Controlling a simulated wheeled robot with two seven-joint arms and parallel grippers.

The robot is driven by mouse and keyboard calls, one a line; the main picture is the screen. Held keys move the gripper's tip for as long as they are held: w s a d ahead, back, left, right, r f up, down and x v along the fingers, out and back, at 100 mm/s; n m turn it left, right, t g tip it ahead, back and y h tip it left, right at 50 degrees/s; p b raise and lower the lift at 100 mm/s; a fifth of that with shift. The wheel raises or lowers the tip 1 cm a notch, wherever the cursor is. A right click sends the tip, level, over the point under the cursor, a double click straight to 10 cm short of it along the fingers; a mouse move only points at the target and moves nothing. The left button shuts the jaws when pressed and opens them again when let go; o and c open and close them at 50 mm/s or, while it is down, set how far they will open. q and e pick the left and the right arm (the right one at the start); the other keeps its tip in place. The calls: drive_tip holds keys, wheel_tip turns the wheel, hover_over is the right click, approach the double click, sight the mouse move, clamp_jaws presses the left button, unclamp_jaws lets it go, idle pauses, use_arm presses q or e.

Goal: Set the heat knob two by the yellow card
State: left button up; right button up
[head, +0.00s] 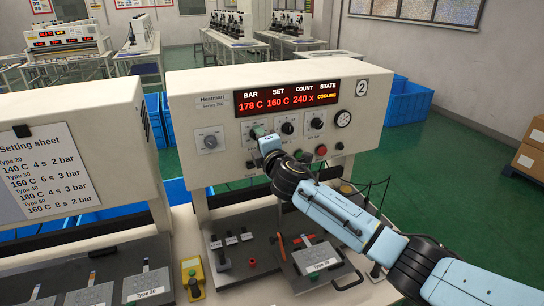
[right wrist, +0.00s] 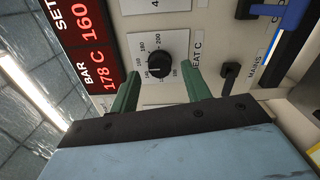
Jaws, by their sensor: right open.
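The heat knob two is a black round knob in the right wrist view (right wrist: 159,65), on a white dial plate with a printed scale. My right gripper (right wrist: 161,88) is open, its green fingers on either side in front of the knob; contact cannot be told. In the head view my right gripper (head: 258,131) covers the knob on the panel of machine two (head: 185,103). The display (head: 300,96) reads BAR 178 C, SET 160 C, COUNT 240 x, COOLING. A white setting sheet (head: 40,160) is on the left machine. My left gripper is not in view.
Two more knobs (head: 288,128) (head: 317,123), a gauge (head: 343,119) and a red button (head: 321,150) are close to my right arm. A labelled plate (head: 318,262) lies on the machine's bed. A yellow box (head: 193,275) stands between the machines. A black switch (right wrist: 230,70) is beside the knob.

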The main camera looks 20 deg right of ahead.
drive_tip(key=s+b, duration=0.1)
drive_tip(key=s, duration=1.1)
drive_tip(key=shift+d, duration=0.2)
drive_tip(key=shift+f, duration=0.1)
